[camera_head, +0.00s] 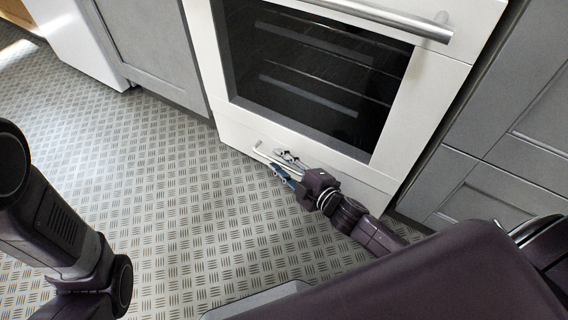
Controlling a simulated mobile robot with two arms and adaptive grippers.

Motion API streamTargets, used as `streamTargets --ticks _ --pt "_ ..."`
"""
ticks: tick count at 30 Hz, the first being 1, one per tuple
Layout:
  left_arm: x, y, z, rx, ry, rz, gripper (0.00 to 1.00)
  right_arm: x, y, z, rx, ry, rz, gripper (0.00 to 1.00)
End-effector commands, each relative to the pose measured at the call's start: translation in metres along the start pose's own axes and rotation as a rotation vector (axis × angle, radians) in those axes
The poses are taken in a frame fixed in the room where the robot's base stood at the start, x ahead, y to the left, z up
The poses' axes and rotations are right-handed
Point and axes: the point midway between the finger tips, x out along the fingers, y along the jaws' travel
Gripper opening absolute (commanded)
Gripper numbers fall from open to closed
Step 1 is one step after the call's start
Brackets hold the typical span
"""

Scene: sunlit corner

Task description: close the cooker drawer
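The white cooker (425,92) stands at the upper middle, with a dark glass oven door. Its drawer (238,130) is the low white front panel below the oven door. The drawer's thin pale handle (262,152) shows at the left of my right gripper (281,166). That gripper is low in front of the drawer with its fingers apart, close to the handle. I cannot tell whether it touches the handle, and the wrist hides the drawer's right part. The drawer front looks nearly flush; any small gap is hard to judge. Only links of my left arm show, not its gripper.
A silver bar handle (385,16) crosses the top of the oven door. Grey cabinets stand left (150,45) and right (500,195) of the cooker. The patterned floor (165,190) in front is clear on the left.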

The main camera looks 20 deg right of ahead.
Motion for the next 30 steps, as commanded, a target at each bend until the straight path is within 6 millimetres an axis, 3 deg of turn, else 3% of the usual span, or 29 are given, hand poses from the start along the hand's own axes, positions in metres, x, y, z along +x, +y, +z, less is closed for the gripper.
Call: streamTargets --ticks 5,21,30 --pt "0.000 0.000 0.000 -0.001 0.001 0.000 0.00 -0.014 -0.001 0.001 0.000 -0.001 -0.002 0.26" --pt "0.001 0.001 -0.001 -0.001 0.004 0.002 0.00 -0.101 -0.001 0.001 0.001 -0.002 -0.002 0.26" --pt "0.001 0.001 -0.001 -0.001 0.004 0.002 0.00 -0.119 0.000 0.001 -0.001 -0.001 0.000 0.26"
